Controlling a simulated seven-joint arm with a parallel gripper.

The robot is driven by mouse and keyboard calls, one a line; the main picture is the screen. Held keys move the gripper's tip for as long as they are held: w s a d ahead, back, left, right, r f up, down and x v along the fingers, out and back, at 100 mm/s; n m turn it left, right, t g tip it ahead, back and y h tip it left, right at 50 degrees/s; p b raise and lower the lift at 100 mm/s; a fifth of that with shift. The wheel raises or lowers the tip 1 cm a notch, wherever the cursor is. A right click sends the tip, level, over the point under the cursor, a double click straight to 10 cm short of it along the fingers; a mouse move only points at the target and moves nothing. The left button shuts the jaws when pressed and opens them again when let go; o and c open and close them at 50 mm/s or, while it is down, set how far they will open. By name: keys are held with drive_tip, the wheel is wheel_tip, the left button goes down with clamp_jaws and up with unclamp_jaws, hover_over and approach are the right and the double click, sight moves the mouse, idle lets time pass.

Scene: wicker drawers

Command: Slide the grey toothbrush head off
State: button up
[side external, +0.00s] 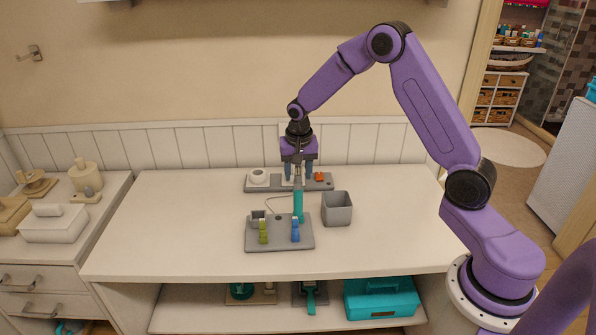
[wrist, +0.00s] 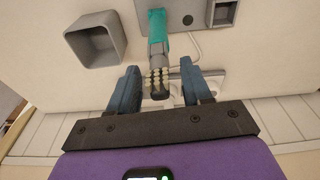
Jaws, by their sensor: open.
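A teal toothbrush handle (side external: 298,206) stands upright at the back of a grey base plate (side external: 279,244); it also shows in the wrist view (wrist: 157,28). The grey toothbrush head (wrist: 158,56) sits on the handle, with pale bristles on its end. My gripper (side external: 298,179) points down over the toothbrush. In the wrist view my gripper (wrist: 161,78) is open, one blue finger on each side of the head, with gaps visible on both sides. In the side view the fingers partly hide the head.
A green piece (side external: 263,232) and a blue piece (side external: 295,230) stand on the plate's front. An open grey bin (side external: 337,209) is to the right. Behind is a grey tray (side external: 253,184) with a white round item (side external: 259,177) and an orange item (side external: 319,176). The counter's left side is clear.

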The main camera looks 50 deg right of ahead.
clamp_jaws()
drive_tip(key=shift+r, duration=0.1)
drive_tip(key=shift+r, duration=2.25)
